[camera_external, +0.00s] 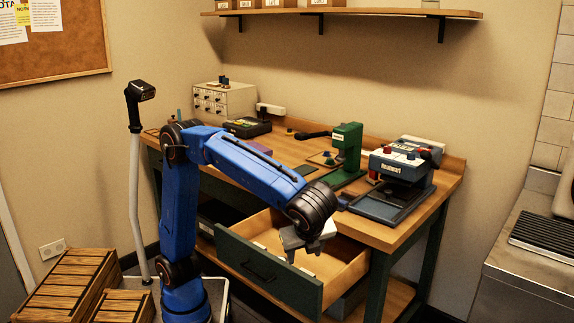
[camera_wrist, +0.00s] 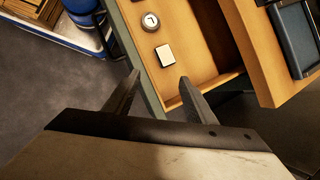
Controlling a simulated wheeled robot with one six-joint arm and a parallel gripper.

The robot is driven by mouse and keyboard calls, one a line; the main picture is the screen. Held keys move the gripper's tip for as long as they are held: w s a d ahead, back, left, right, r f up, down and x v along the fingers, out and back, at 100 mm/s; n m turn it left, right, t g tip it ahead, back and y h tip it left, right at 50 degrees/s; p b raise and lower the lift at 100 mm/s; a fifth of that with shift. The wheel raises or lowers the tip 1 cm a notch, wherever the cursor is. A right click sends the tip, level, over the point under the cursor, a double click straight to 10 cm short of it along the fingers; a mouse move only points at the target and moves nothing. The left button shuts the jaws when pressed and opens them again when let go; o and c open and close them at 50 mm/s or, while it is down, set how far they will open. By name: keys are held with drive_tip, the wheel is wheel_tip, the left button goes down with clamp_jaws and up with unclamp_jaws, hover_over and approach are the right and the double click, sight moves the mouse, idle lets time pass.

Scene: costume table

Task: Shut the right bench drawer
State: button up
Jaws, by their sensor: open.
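The right bench drawer (camera_external: 273,263) has a dark green front with a dark handle (camera_external: 259,272) and a light wooden inside. It stands pulled out from the workbench. My gripper (camera_external: 302,255) is above the drawer's front edge, near its right end. In the wrist view my gripper (camera_wrist: 160,85) is open, with its two fingers apart and nothing between them. The drawer (camera_wrist: 185,65) lies beyond the fingertips there, with a round white-faced item (camera_wrist: 151,21) and a small pale square (camera_wrist: 165,55) inside. I cannot tell whether a finger touches the drawer.
The workbench top (camera_external: 385,235) carries a green press (camera_external: 347,155) and a blue-grey machine (camera_external: 400,170). Wooden crates (camera_external: 65,285) stand on the floor at the left. A metal counter (camera_external: 520,265) stands at the right. Bare floor (camera_wrist: 50,85) lies in front of the drawer.

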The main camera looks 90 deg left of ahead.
sight(295, 294)
drive_tip(key=shift+s+d, duration=0.1)
drive_tip(key=shift+d, duration=0.05)
drive_tip(key=c, duration=1)
drive_tip(key=s+d+m+t+h, duration=0.1)
drive_tip(key=s+d+m, duration=0.1)
drive_tip(key=m, duration=0.1)
drive_tip(key=s+d+f+m+t+h, duration=0.1)
drive_tip(key=s+d+m, duration=0.2)
drive_tip(key=m, duration=0.1)
drive_tip(key=s+d+f+m+t+h, duration=0.1)
drive_tip(key=s+d+m, duration=0.1)
drive_tip(key=d+m, duration=0.1)
drive_tip(key=shift+s+d+m, duration=0.1)
drive_tip(key=shift+s+m, duration=0.2)
drive_tip(key=shift+m, duration=0.4)
clamp_jaws()
drive_tip(key=shift+m, duration=0.3)
drive_tip(key=shift+w+a+f, duration=0.85)
drive_tip(key=shift+f, duration=0.75)
drive_tip(key=shift+w+a+f, duration=0.85)
drive_tip(key=shift+w+f, duration=0.05)
drive_tip(key=shift+f, duration=0.65)
drive_tip(key=shift+w+a+f, duration=0.85)
drive_tip(key=shift+f, duration=0.75)
drive_tip(key=w+a, duration=1.6)
